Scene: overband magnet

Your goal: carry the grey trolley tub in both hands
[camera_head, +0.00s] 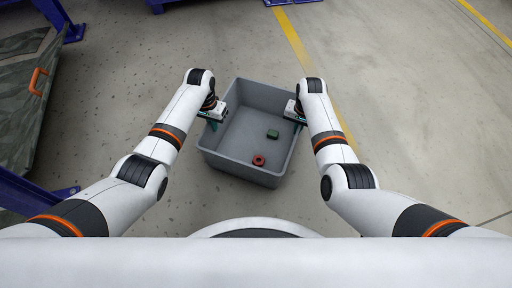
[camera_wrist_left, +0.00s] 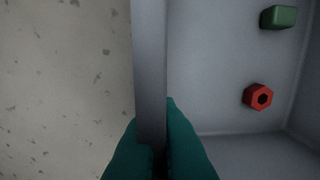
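The grey trolley tub (camera_head: 240,152) is an open box in front of me in the head view, with a green block (camera_head: 273,134) and a red hex nut (camera_head: 258,160) on its floor. My left gripper (camera_head: 211,122) is at its left wall. In the left wrist view the teal fingers (camera_wrist_left: 158,155) close on both sides of the tub's wall (camera_wrist_left: 150,60); the green block (camera_wrist_left: 278,17) and red nut (camera_wrist_left: 258,96) lie to the right. My right gripper (camera_head: 298,121) is on the right wall, its fingertips partly hidden. I cannot tell whether the tub is off the floor.
Bare concrete floor (camera_head: 420,120) lies around the tub, with a yellow line (camera_head: 292,40) running past its right side. A dark green bulky thing with an orange handle (camera_head: 37,80) and blue metal frames (camera_head: 65,25) stand at the left. More blue framework is at the top.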

